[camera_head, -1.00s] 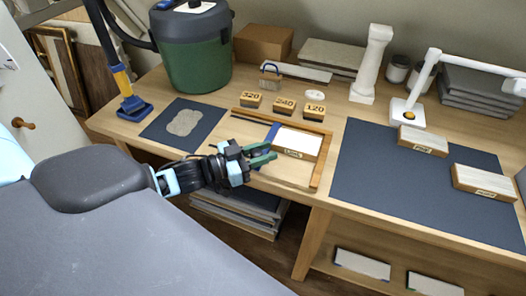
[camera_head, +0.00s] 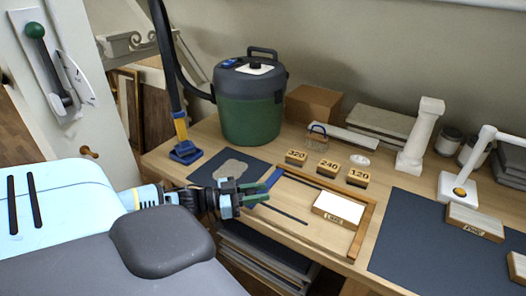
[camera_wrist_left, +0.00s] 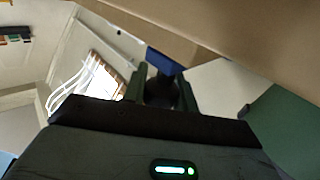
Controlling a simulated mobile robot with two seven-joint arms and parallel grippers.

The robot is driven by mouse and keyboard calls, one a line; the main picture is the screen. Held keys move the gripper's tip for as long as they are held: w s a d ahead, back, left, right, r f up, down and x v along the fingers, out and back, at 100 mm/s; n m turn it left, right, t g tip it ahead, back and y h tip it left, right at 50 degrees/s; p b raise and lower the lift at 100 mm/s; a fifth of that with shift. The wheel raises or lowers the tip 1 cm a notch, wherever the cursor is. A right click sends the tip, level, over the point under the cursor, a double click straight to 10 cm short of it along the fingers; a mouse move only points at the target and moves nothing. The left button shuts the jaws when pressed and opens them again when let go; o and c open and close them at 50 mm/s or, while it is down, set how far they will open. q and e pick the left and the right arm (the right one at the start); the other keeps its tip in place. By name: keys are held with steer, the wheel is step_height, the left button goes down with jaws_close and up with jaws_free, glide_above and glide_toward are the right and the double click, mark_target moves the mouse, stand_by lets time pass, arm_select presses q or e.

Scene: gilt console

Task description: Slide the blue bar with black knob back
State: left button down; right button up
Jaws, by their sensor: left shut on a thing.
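The blue bar (camera_head: 271,179) lies across the left end of a shallow wooden frame (camera_head: 362,229) on the bench. In the head view my left gripper (camera_head: 262,192) is at the bar, coming in from the left. In the left wrist view the blue bar (camera_wrist_left: 165,62) shows just beyond the fingertips, and the black knob (camera_wrist_left: 161,88) sits between the two green fingers, which are shut on it. The knob is hidden in the head view. A labelled block (camera_head: 333,207) stands at the frame's right end, with a clear gap between it and the bar. My right gripper is not in view.
Blocks marked 320 (camera_head: 296,156), 240 (camera_head: 328,168) and 120 (camera_head: 358,177) stand behind the frame. Dark slots run along the frame's bed. A dark mat (camera_head: 205,172) lies to the left. A green vacuum (camera_head: 250,115) stands behind.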

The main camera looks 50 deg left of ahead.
arm_select(q)
steer(key=shift+a, duration=0.2)
steer(key=c, duration=1.1)
jaws_free()
steer(key=shift+a, duration=0.1)
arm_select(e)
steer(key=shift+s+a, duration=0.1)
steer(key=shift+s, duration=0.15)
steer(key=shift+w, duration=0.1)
arm_select(q)
steer(key=shift+s, duration=0.1)
steer(key=shift+s+a, duration=0.25)
steer(key=shift+s, duration=0.2)
steer(key=p+v, duration=0.1)
steer(key=v, duration=0.5)
steer(key=shift+s, duration=0.3)
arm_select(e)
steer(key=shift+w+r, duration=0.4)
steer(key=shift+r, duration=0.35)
